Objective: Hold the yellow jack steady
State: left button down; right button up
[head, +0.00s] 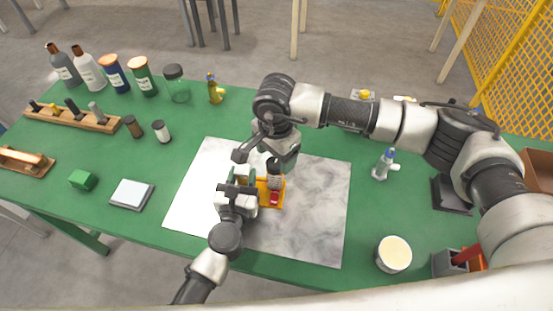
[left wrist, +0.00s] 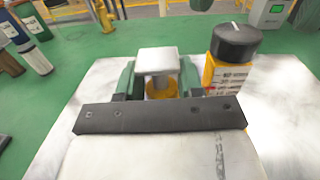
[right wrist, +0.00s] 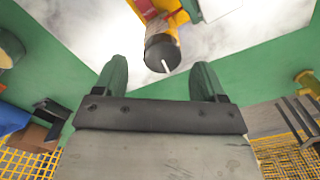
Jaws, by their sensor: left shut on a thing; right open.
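The yellow jack (head: 264,192) stands on the marble-patterned board. Its black round knob with a white line is uppermost and shows in the left wrist view (left wrist: 235,42) and the right wrist view (right wrist: 163,52). A small red part is at its front in the head view. My left gripper (left wrist: 159,82) is shut on the yellow jack from the left; the grasped part is mostly hidden by the fingers and a pale block. My right gripper (right wrist: 160,78) is open and empty, close to the knob, with the knob beyond its fingertips.
The board (head: 320,205) lies on a green table (head: 340,100). Bottles and jars (head: 115,73) line the far left. A green block (head: 83,180) and a pale pad (head: 131,194) lie left. A cream-topped tin (head: 393,254) and a small bottle (head: 383,164) stand right.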

aim_at(275, 163)
notch_tip(275, 163, up, 9)
dwell(0.3)
jog(key=shift+r, duration=0.1)
jog(key=shift+c, duration=1.2)
jog(key=shift+n, duration=0.3)
jog(key=shift+c, duration=0.2)
notch_tip(275, 163, down, 12)
jog(key=n, duration=0.5)
jog(key=shift+n, duration=0.4)
